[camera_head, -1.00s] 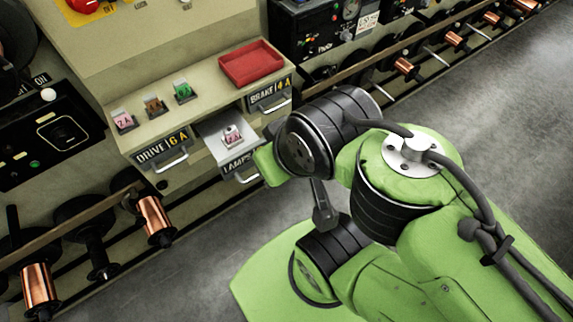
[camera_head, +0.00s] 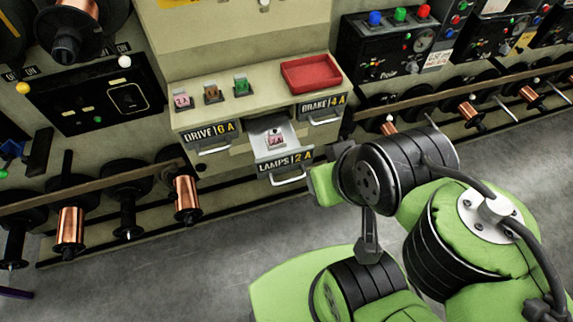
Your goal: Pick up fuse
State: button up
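A small pink fuse (camera_head: 275,138) lies in the open middle drawer (camera_head: 288,153) labelled "LAMPS 2 A". Three more fuses stand in a row on the counter above: a pink fuse (camera_head: 181,99), a brown fuse (camera_head: 211,93) and a green fuse (camera_head: 242,85). My green and black arm reaches in from the lower right, and its visible forward part is just right of the open drawer. I see no gripper fingers in this view.
A red tray (camera_head: 311,73) sits on the counter's right side. The "DRIVE 6 A" drawer (camera_head: 210,139) and "BRAKE 4 A" drawer (camera_head: 321,112) look shut. Copper spools (camera_head: 186,198) line racks on both sides. Grey floor (camera_head: 150,275) is clear in front.

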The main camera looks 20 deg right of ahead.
aim_at(275, 135)
jog(key=i+l+u, duration=0.1)
jog(key=u, duration=0.35)
jog(key=l+u, duration=0.25)
jog(key=u, duration=0.15)
jog(key=i+l+u, duration=0.1)
jog(key=l+u, duration=0.15)
jog(key=u, duration=0.2)
jog(key=l+u, duration=0.2)
jog(key=u, duration=0.25)
